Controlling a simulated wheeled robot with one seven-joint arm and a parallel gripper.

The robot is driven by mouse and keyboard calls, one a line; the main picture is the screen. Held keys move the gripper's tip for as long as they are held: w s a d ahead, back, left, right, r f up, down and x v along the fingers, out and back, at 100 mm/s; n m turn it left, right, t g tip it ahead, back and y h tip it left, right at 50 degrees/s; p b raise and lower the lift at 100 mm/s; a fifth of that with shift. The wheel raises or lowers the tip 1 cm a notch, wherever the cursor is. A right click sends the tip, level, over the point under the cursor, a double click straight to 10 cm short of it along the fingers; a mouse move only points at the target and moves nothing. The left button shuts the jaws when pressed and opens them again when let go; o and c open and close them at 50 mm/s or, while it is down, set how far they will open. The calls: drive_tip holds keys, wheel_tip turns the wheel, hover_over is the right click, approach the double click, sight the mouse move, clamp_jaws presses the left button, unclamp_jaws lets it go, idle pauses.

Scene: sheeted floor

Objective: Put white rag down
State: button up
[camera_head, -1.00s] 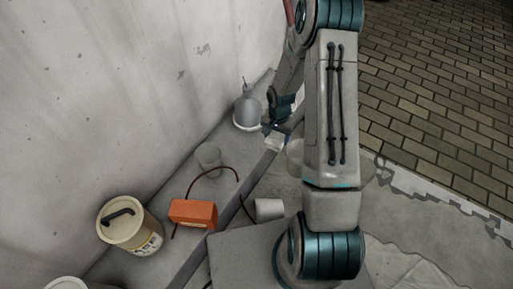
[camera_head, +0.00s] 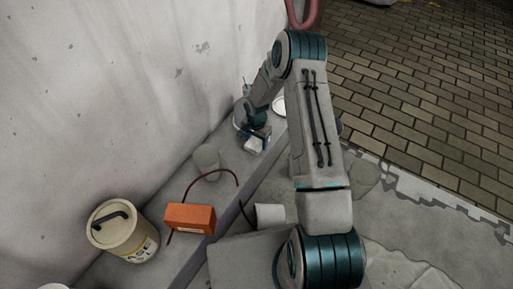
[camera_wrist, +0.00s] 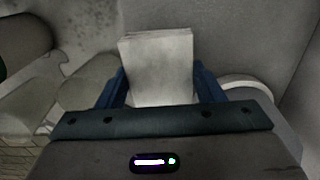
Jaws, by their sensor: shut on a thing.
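The white rag (camera_wrist: 158,65) looks like a folded, pale block between the two blue fingers of my gripper (camera_wrist: 160,90) in the wrist view. In the head view my gripper (camera_head: 255,138) is above the grey ledge along the wall, and the rag (camera_head: 253,145) shows as a small pale patch below it. The gripper is shut on the rag. I cannot tell whether the rag touches the ledge.
The wall (camera_head: 100,90) bounds the left.

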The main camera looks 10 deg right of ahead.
sight(257, 146)
drive_tip(key=shift+f+b, duration=0.8)
drive_tip(key=shift+f, duration=1.1)
drive_tip(key=shift+f, duration=0.1)
drive_tip(key=o, duration=0.9)
